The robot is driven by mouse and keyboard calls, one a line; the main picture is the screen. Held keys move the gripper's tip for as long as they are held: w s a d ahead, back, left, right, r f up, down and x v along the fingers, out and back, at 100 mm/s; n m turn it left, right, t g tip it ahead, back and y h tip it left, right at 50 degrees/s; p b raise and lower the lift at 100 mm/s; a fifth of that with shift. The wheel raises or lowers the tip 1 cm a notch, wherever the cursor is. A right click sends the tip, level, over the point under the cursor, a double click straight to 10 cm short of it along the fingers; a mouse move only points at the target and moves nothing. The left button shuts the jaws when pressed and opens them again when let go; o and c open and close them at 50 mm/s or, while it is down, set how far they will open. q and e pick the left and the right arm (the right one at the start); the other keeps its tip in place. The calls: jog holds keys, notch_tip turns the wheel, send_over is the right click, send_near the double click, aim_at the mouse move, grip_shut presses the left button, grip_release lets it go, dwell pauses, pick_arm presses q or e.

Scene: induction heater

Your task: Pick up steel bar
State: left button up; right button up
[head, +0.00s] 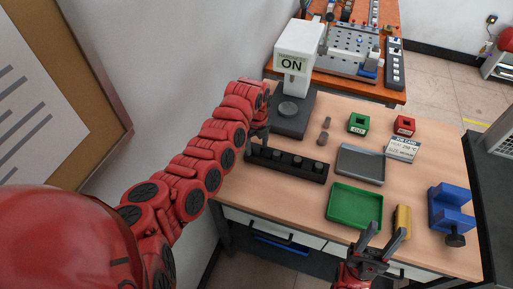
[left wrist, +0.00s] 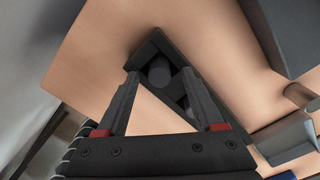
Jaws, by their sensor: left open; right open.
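A black rack (head: 287,165) lies near the left side of the wooden table, with several short round grey tops showing in it. My left gripper (head: 260,138) is at the rack's left end, pointing down, and partly hides it. In the left wrist view the fingers (left wrist: 160,84) are open, on either side of a grey round steel bar (left wrist: 159,70) standing in the rack (left wrist: 146,52). I cannot tell whether the fingers touch it. My right gripper (head: 384,234) is open and empty, by the table's front edge.
A heater with an "ON" sign (head: 294,64) stands behind the rack. Two small cylinders (head: 326,124) are right of it. A grey tray (head: 360,165), green tray (head: 354,206), yellow block (head: 402,221), blue vise (head: 452,208) and card (head: 402,149) are further right.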

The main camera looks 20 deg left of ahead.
pick_arm(q)
jog(key=shift+f, duration=0.1)
grip_shut()
dwell(0.6)
